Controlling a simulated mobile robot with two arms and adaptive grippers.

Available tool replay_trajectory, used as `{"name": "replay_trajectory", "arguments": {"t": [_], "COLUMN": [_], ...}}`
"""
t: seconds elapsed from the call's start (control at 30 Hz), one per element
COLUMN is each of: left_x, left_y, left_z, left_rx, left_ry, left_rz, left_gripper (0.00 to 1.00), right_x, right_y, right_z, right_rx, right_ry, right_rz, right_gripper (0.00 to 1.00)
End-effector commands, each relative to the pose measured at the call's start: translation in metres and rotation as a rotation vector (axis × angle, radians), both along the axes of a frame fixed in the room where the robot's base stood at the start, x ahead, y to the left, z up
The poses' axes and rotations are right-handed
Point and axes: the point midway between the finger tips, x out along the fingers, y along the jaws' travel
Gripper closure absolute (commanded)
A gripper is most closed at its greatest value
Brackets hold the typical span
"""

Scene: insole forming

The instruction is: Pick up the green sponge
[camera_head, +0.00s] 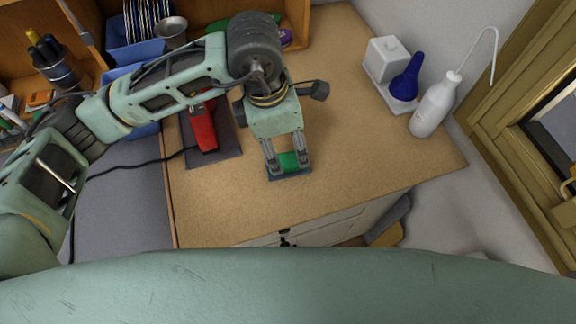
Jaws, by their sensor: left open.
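The green sponge (288,161) lies on the wooden tabletop near its front edge, with only a small part of it showing. My left gripper (288,169) reaches down over it from above. Its two fingers are open, one on each side of the sponge. I cannot tell whether either finger touches it. A dark blue-grey strip shows at the front below the sponge, between the fingertips. The gripper body hides the area behind the sponge. My right gripper is not in view.
A red tool (203,128) with a black cable lies on a dark mat left of my gripper. A white bottle (433,107), a blue bulb (407,79) and a white block (387,56) stand at the right. The tabletop (370,140) right of my gripper is clear.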

Motion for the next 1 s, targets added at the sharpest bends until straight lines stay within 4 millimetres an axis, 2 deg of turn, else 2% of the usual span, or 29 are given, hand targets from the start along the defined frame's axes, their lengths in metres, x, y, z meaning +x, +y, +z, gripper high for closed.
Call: {"name": "replay_trajectory", "arguments": {"t": [0.27, 0.4, 0.53, 0.83, 1.0], "left_x": [0.002, 0.006, 0.007, 0.008, 0.008], "left_y": [-0.002, -0.003, -0.006, -0.007, -0.007], "left_z": [-0.028, -0.049, -0.066, -0.072, -0.071], "left_rx": [0.003, 0.004, 0.0, 0.001, 0.001], "left_ry": [0.006, 0.006, 0.004, 0.001, 0.001], "left_rz": [0.002, 0.001, -0.001, -0.001, -0.001], "left_gripper": [0.4, 0.4, 0.4, 0.41, 0.56], "right_x": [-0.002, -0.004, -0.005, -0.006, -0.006], "right_y": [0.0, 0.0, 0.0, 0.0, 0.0], "right_z": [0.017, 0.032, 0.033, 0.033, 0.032], "right_rx": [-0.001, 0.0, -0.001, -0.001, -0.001], "right_ry": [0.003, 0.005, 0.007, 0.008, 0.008], "right_rz": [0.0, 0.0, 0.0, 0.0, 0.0], "right_gripper": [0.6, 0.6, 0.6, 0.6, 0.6]}}
